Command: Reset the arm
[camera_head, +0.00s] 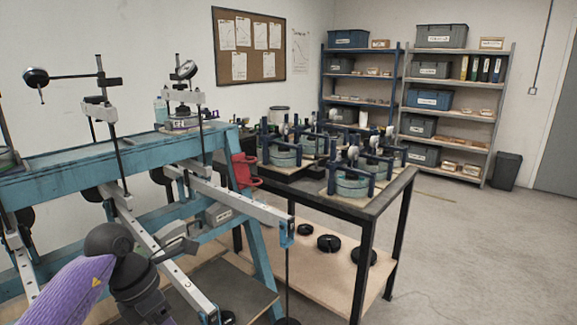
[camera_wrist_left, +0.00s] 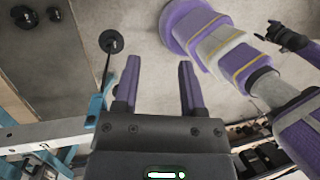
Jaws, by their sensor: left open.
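A blue lever frame (camera_head: 75,168) stands at the left. A pale lever arm (camera_head: 240,205) reaches out from it and slopes down to the right. A thin rod hangs from its outer end with a dark weight (camera_head: 287,321) at the bottom edge. A second pale lever arm (camera_head: 160,255) slopes down toward the front, partly hidden by my purple left arm. In the left wrist view my left gripper (camera_wrist_left: 157,68) is open, with nothing between its two purple fingers. A hanging rod with a round dark weight (camera_wrist_left: 109,41) shows beyond the left finger, apart from it.
A black table (camera_head: 385,197) holds several round blue-grey devices, with black slotted weights (camera_head: 329,243) on its lower shelf. A red object (camera_head: 243,168) stands between frame and table. Shelves (camera_head: 495,122) and a bin (camera_head: 506,171) stand at the back. The right floor is clear.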

